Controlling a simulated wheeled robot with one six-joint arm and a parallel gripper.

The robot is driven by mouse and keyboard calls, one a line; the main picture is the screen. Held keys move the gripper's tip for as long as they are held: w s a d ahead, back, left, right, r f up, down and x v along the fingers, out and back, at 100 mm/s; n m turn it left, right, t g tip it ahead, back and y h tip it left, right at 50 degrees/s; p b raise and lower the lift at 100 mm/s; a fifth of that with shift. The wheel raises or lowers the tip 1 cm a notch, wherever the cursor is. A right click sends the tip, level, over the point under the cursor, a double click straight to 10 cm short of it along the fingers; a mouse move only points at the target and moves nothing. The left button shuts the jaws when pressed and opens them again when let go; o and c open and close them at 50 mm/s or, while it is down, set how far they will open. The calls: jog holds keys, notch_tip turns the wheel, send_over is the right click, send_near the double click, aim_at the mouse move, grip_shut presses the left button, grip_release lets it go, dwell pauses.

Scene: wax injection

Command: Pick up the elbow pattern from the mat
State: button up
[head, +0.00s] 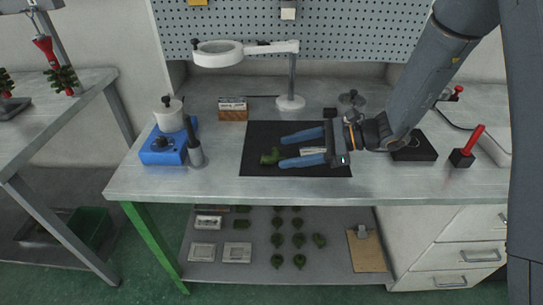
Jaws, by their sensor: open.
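The elbow pattern (270,157) is a small dark green piece on the left part of the black mat (262,134). My gripper (281,152) reaches in from the right, low over the mat, with its two blue fingers pointing left. The fingers are apart and open. The pattern lies at the fingertips, close to the lower finger's tip; I cannot tell whether they touch. A small pale object (313,150) shows between the fingers near the palm; what it is cannot be made out.
A magnifier lamp (290,103) stands behind the mat. A blue wax pot unit (160,150) and a dark cylinder (195,152) stand left. A black block (414,150) and a red-handled tool (467,148) are right. The bench front edge is clear. Several green patterns (297,240) lie on the shelf below.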

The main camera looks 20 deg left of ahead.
aim_at(274, 158)
jog(key=shift+x, duration=1.3)
jog(key=c, duration=1.1)
jog(key=shift+r, duration=0.1)
